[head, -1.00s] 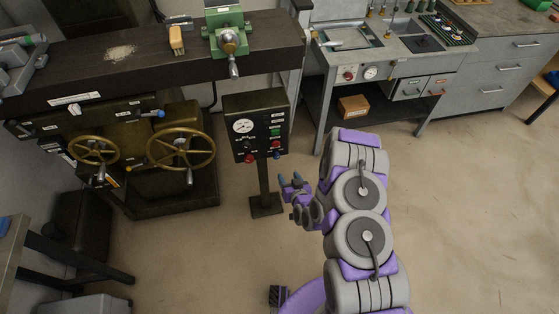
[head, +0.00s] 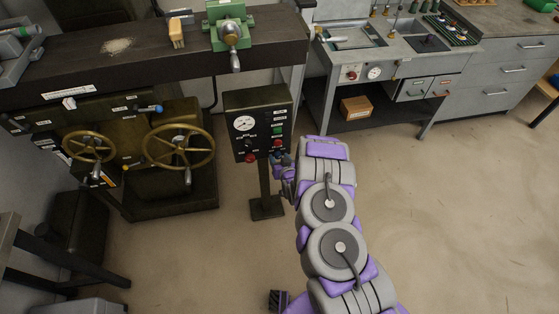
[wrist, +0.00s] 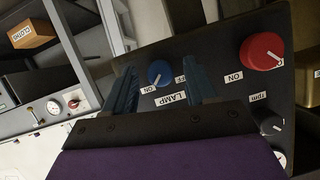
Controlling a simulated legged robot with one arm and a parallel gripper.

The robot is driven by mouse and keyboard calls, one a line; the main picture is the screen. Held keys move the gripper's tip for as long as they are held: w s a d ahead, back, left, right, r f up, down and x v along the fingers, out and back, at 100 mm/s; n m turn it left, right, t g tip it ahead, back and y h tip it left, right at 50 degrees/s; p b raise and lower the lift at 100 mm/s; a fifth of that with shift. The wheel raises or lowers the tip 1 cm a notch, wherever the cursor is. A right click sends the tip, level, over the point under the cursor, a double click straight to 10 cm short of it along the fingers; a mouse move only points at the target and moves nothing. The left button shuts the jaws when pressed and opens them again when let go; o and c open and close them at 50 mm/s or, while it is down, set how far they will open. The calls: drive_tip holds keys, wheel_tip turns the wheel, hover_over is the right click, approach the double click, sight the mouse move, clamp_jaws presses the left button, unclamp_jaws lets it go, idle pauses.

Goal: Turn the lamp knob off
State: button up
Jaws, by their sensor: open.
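The lamp knob (wrist: 160,73) is a blue round knob on the dark control box (head: 241,103). In the wrist view a LAMP label lies beneath it, with ON and OFF labels beside it. A pale mark on the knob appears to be on the side near ON. My gripper (wrist: 160,66) is open, with one finger at each side of the knob in the picture; I cannot tell whether either touches it. In the head view my gripper (head: 282,161) is at the lower right of the box and hides the knob there.
A larger red knob (wrist: 262,52) is beside the lamp knob. The box also carries a gauge (head: 243,123) and other red knobs. Brass handwheels (head: 180,146) stand to the left, a sink bench (head: 345,60) behind right. The floor is clear at right.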

drive_tip(key=c, duration=1)
drive_tip(key=shift+c, duration=0.2)
